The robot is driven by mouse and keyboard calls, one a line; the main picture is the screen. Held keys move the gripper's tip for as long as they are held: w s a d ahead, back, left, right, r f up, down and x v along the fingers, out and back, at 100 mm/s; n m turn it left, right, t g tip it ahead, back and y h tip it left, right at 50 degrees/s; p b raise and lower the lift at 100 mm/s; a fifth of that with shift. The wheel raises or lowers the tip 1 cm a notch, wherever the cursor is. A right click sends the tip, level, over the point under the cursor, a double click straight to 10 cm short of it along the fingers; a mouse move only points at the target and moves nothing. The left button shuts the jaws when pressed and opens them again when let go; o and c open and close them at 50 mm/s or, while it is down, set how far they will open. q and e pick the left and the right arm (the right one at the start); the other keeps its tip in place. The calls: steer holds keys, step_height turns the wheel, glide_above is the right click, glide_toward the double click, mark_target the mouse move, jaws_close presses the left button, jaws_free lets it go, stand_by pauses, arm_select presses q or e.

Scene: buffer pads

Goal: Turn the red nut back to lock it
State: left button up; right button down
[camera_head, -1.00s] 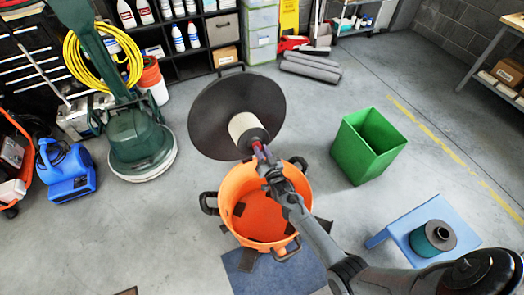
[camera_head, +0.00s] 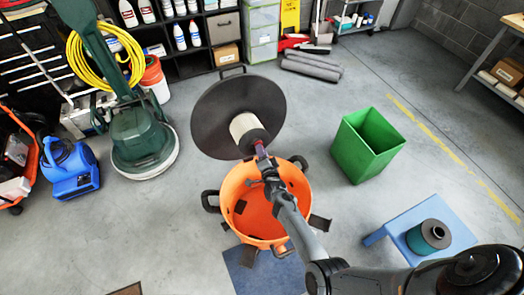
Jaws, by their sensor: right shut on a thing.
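The dark round lid (camera_head: 213,120) is tilted up behind the orange drum, and a cream cylindrical filter (camera_head: 247,131) stands out from it with a dark end cap. The small red nut (camera_head: 260,146) is at the middle of that end cap, mostly covered. My right gripper (camera_head: 262,157) comes up from the lower right, over the drum opening, and is shut on the nut. The fingertips are small here and hide most of it. My left gripper does not show.
The open orange drum (camera_head: 239,190) stands below the lid on a dark blue mat (camera_head: 245,278). A green bin (camera_head: 359,154) stands to the right. A green floor machine (camera_head: 137,139) is at left.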

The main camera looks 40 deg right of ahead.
steer(key=shift+m+g+p, duration=0.3)
steer(key=shift+m, duration=0.7)
steer(key=c, duration=0.9)
jaws_free()
steer(key=shift+c, duration=0.2)
